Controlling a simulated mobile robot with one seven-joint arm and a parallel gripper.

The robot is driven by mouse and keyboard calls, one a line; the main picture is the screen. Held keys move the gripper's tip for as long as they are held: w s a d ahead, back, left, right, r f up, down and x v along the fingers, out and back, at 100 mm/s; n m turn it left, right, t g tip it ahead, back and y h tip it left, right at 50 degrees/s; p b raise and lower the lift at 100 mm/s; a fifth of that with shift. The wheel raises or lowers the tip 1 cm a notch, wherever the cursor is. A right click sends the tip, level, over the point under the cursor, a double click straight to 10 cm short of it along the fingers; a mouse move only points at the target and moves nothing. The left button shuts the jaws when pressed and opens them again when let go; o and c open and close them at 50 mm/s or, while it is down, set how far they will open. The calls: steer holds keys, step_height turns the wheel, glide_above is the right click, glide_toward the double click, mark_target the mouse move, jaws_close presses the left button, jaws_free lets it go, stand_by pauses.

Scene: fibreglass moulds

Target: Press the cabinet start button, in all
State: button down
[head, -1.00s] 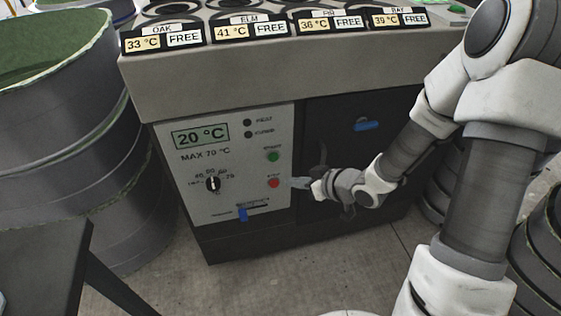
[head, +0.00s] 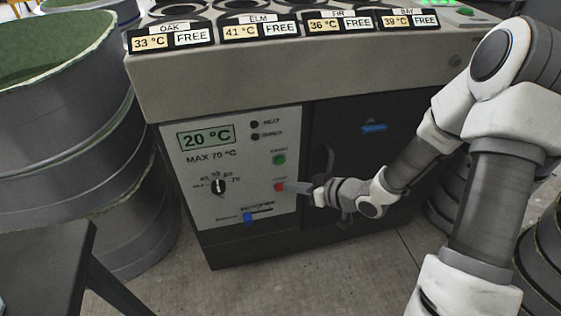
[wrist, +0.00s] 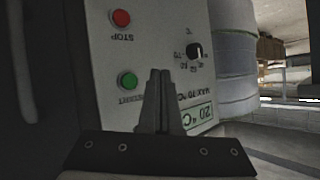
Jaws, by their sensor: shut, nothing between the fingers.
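The cabinet's light control panel (head: 235,165) carries the green start button (head: 279,159) on its right side, with the red stop button (head: 279,187) just below it. My gripper (head: 288,188) is shut and empty. In the head view its tips show right beside the stop button, lower than the start button; I cannot tell their distance from the panel. In the wrist view the panel appears upside down. There the closed fingers (wrist: 160,75) show just right of the start button (wrist: 127,81), with the stop button (wrist: 121,18) above it. Both buttons are uncovered.
The panel has a 20 °C display (head: 206,138), a black dial (head: 218,187) and a blue slider (head: 248,218). Grey drums (head: 75,150) stand left; a dark table (head: 45,255) is at lower left.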

mark_target(276, 164)
steer(key=w+a, duration=0.1)
steer(key=w, duration=0.5)
steer(key=shift+w+a+p, duration=0.15)
steer(key=shift+a+p, duration=0.2)
steer(key=shift+a, duration=0.05)
stand_by(1.7)
steer(key=shift+w+a+p, duration=0.1)
steer(key=shift+w+p, duration=0.2)
steer(key=shift+w, duration=0.1)
steer(key=shift+w+a, duration=0.15)
steer(key=shift+w, duration=0.25)
stand_by(0.5)
steer(key=shift+s, duration=0.1)
steer(key=shift+s+d, duration=0.3)
steer(key=shift+s, duration=0.4)
steer(key=shift+s, duration=0.1)
